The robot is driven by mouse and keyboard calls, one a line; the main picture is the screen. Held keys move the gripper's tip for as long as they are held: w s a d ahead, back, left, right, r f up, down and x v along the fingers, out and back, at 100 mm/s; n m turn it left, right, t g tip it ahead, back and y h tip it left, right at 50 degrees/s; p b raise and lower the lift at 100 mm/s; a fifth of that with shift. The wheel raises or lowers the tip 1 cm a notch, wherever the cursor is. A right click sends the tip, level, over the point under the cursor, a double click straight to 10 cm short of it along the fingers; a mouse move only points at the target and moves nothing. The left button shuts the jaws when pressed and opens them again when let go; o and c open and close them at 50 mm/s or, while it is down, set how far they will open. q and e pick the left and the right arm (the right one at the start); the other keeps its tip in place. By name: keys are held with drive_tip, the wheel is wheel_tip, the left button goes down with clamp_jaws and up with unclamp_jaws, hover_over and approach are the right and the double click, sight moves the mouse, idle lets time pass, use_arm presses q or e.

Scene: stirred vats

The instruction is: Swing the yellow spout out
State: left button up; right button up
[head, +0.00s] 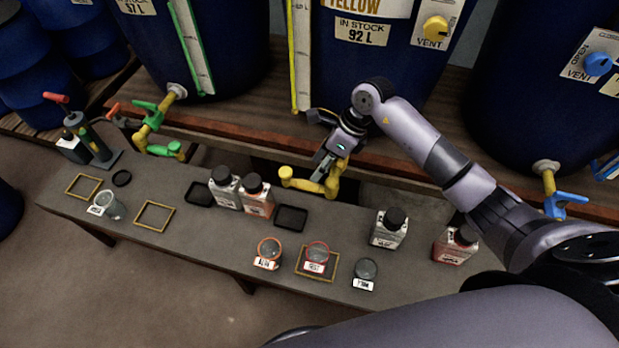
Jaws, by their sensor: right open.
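The yellow spout (308,185) is below the yellow vat (385,62), at the back edge of the grey bench. Its outlet end points left, and its pipe bends up on the right side toward my gripper. My right gripper (325,143) is just above the spout, with its jaws open. The gripper partly hides the upper part of the spout's pipe, and I cannot tell whether it touches it. My left gripper is not in view.
A green spout (160,149) stands left and a blue tap (560,200) right. The grey bench (215,235) carries several bottles, jars and small frames, including a white bottle (388,228) and a red-labelled jar (316,254). A red-handled pump (90,140) stands at its left.

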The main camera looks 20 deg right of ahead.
sight(308, 182)
drive_tip(key=x, duration=0.6)
drive_tip(key=shift+a+f, duration=0.2)
drive_tip(key=shift+f, duration=0.15)
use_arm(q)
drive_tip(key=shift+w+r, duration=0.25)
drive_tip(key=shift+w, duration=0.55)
use_arm(e)
clamp_jaws()
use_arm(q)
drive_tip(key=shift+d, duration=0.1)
